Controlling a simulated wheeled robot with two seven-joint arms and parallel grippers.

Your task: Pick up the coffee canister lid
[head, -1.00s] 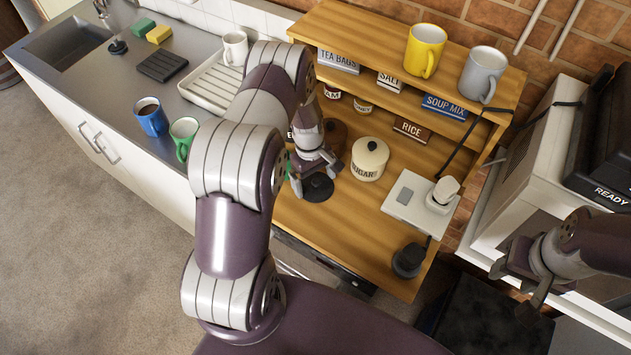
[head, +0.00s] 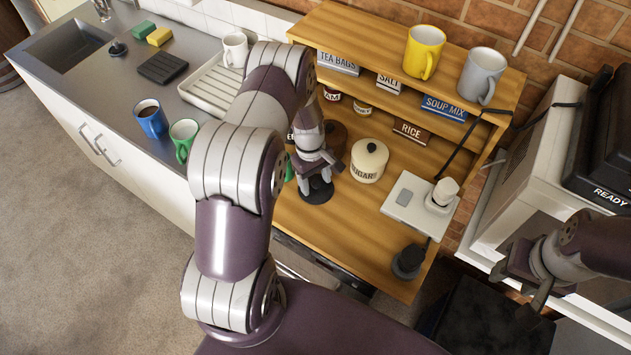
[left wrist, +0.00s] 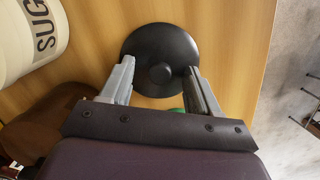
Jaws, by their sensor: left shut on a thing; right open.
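The coffee canister lid is a round dark disc (head: 317,194) with a central knob, flat over the wooden counter near its front edge. In the left wrist view the lid (left wrist: 160,40) lies ahead, its knob between the fingers. My left gripper (head: 316,181) is above the lid, pointing down, and shut on it; the fingers also show in the left wrist view (left wrist: 160,75). I cannot tell whether the lid is clear of the wood. A brown canister (head: 336,132) stands behind, partly hidden by my left arm. My right gripper (head: 527,290) is open and empty at the right.
A cream sugar canister (head: 368,165) stands close right of the left gripper. A white scale-like device (head: 412,200) and a dark round object (head: 408,262) are farther right. A shelf with mugs and labels is behind. Bare wood lies in front of the sugar canister.

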